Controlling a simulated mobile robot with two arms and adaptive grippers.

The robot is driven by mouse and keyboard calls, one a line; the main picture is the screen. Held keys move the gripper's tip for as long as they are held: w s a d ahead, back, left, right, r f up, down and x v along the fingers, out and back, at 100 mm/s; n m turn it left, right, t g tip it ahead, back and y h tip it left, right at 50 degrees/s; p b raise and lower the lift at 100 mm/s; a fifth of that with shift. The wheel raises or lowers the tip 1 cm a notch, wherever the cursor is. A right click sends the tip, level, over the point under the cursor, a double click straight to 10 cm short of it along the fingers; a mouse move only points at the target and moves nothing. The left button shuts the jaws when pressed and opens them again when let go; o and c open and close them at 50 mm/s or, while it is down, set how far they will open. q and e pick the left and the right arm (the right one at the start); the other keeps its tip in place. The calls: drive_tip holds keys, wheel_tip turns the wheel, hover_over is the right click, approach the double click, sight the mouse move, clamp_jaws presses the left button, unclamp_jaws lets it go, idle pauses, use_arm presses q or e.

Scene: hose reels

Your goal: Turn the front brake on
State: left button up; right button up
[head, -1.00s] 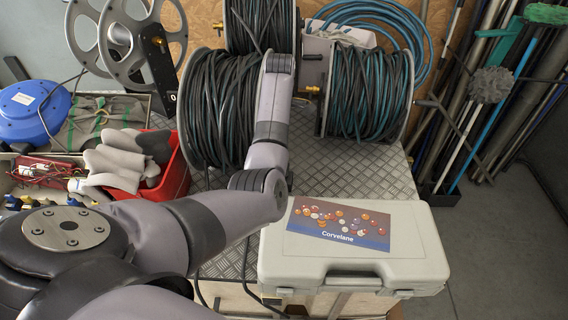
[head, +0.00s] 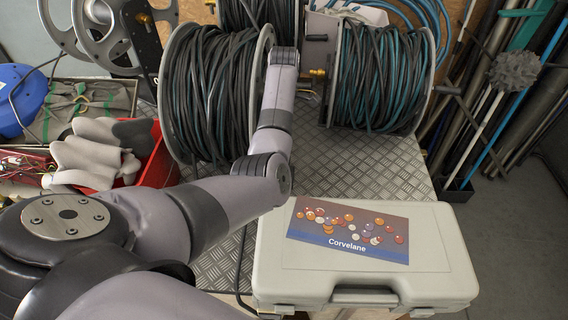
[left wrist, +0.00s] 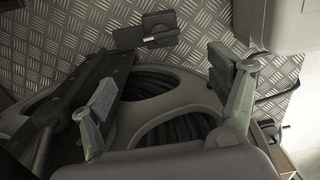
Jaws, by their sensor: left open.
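A dark frame bar (left wrist: 85,90) and a small black block-like part (left wrist: 147,30) show nearby. I cannot tell which part is the front brake.
A white case (head: 365,275) labelled Corvelane lies on the plate (head: 350,165) at the front. A red bin (head: 160,160) with grey gloves stands left. Poles (head: 500,110) lean at right. Bare plate lies between the right reel and the case.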

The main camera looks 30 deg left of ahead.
use_arm(q)
wheel_tip(320, 180, down, 15)
drive_tip(key=shift+s+f+b, duration=0.1)
drive_tip(key=shift+b, duration=0.3)
drive_tip(key=shift+c, duration=0.4)
drive_tip(key=c, duration=1.1)
